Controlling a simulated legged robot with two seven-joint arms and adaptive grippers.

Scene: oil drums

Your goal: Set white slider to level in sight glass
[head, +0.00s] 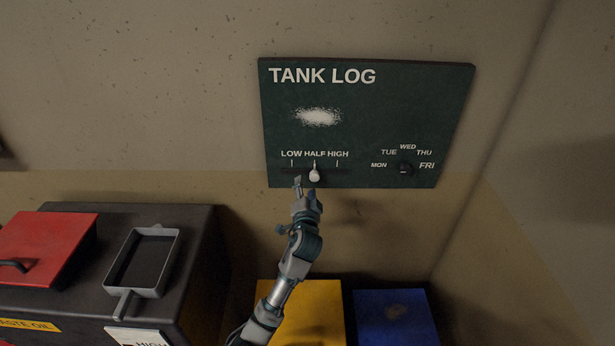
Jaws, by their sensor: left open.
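The white slider (315,175) sits in a horizontal slot on the dark green TANK LOG board (380,120). It stands under the HALF mark, between LOW on its left and HIGH on its right. My left gripper (305,184) is open, just below and left of the slider, with its fingertips close to the knob. I cannot tell whether it touches the slider. No sight glass can be made out in this view. My right gripper is not in view.
A day dial (404,169) is on the board's right side. A dark waste oil tank (198,250) with a red lid (45,248) and a grey tray (145,262) stands lower left. Yellow (318,300) and blue (395,318) drums or boxes stand below the board.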

